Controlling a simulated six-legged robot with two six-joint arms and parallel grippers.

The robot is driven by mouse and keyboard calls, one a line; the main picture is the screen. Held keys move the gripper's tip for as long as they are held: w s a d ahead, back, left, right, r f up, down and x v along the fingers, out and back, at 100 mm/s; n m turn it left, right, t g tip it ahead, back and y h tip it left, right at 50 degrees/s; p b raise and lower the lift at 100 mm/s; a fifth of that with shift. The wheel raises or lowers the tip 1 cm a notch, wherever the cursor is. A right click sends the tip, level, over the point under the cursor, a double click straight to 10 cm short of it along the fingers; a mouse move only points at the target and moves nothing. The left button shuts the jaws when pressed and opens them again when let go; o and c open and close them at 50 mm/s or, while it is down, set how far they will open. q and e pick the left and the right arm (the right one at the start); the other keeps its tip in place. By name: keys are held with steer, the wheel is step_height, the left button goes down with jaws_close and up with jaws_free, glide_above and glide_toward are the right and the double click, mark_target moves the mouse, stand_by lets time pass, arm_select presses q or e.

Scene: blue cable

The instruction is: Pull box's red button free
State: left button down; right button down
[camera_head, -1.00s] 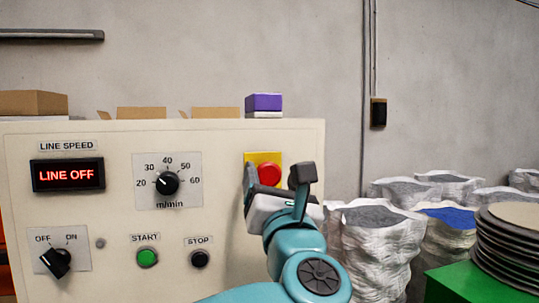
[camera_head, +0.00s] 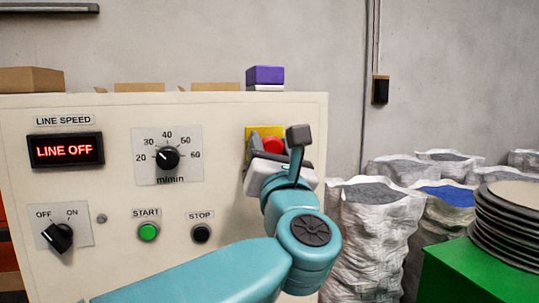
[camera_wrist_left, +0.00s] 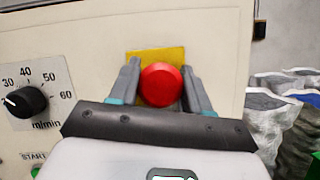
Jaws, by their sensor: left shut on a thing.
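The red button (camera_head: 272,146) sits on a yellow plate (camera_head: 251,133) at the upper right of the cream control box (camera_head: 112,195). My left gripper (camera_head: 275,145) is at the button, its arm coming up from below. In the left wrist view the red button (camera_wrist_left: 161,85) lies between the two grey fingers of my left gripper (camera_wrist_left: 158,86), with the yellow plate (camera_wrist_left: 155,55) behind it. The fingers are shut on the button from both sides. The lower part of the button is hidden by the gripper in the head view. My right gripper is not in view.
The box also has a speed dial (camera_head: 168,157), a LINE OFF display (camera_head: 66,150), an off/on switch (camera_head: 58,237), a green START button (camera_head: 148,232) and a black STOP button (camera_head: 201,233). White sacks (camera_head: 370,235) stand close on the right, beside stacked discs (camera_head: 507,225).

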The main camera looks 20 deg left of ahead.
arm_select(q)
steer(key=shift+s+d+f, duration=0.2)
steer(key=shift+s+d, duration=0.05)
steer(key=shift+r, duration=0.1)
steer(key=c, duration=0.9)
jaws_free()
steer(key=o, duration=0.4)
steer(key=shift+s, duration=0.1)
steer(key=shift+s+d+r, duration=0.15)
steer(key=shift+s+r, duration=0.05)
steer(key=shift+s, duration=0.05)
steer(key=shift+w, duration=0.15)
steer(key=shift+f, duration=0.25)
steer(key=b+v, duration=0.4)
steer(key=v, duration=0.4)
steer(key=b+v, duration=0.3)
steer(key=v, duration=0.5)
steer(key=shift+s+r+b, duration=0.2)
steer(key=shift+b, duration=0.2)
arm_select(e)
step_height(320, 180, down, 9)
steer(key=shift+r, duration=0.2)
